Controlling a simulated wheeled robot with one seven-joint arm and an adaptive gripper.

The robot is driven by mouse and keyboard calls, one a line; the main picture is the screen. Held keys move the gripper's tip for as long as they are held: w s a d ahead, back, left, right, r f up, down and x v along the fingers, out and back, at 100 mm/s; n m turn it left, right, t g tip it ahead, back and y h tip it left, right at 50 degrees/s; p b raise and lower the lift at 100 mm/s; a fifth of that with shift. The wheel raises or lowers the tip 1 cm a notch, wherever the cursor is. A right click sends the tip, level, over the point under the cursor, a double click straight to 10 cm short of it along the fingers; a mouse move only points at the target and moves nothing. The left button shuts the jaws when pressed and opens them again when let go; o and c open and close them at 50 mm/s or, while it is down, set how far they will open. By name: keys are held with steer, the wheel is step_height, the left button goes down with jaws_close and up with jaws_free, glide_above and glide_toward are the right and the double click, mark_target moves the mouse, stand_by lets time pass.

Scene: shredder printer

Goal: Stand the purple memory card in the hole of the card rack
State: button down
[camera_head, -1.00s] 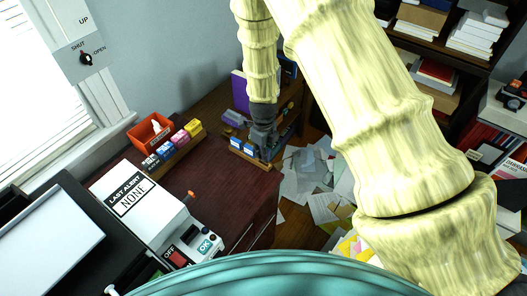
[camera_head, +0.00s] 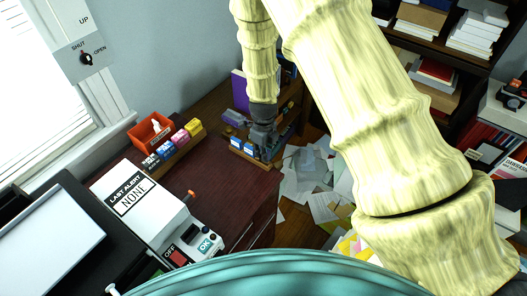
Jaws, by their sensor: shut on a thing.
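My gripper (camera_head: 263,146) points down at the card rack, near the far right edge of the dark red desk. It is shut, and the small thing between its fingers is too hidden to make out; no other purple memory card shows clearly. The card rack (camera_head: 268,166) is a low wooden block with blue and white cards (camera_head: 240,146) standing in its left part. My fingers are over or right at its right part and cover the hole. I cannot tell whether the fingertips or what they hold touch the rack.
A purple upright book (camera_head: 239,92) and a flat purple-grey item (camera_head: 235,118) are behind the rack. A wooden holder with coloured cartridges (camera_head: 182,143) and an orange tray (camera_head: 147,131) stand to the left. A white shredder-like machine (camera_head: 145,215) is in front. Papers (camera_head: 305,170) litter the floor to the right.

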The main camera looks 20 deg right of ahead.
steer(key=shift+f+b, duration=0.6)
steer(key=shift+f, duration=1)
steer(key=c, duration=1.4)
jaws_free()
steer(key=shift+r, duration=0.1)
step_height(320, 180, up, 12)
steer(key=shift+f, duration=0.1)
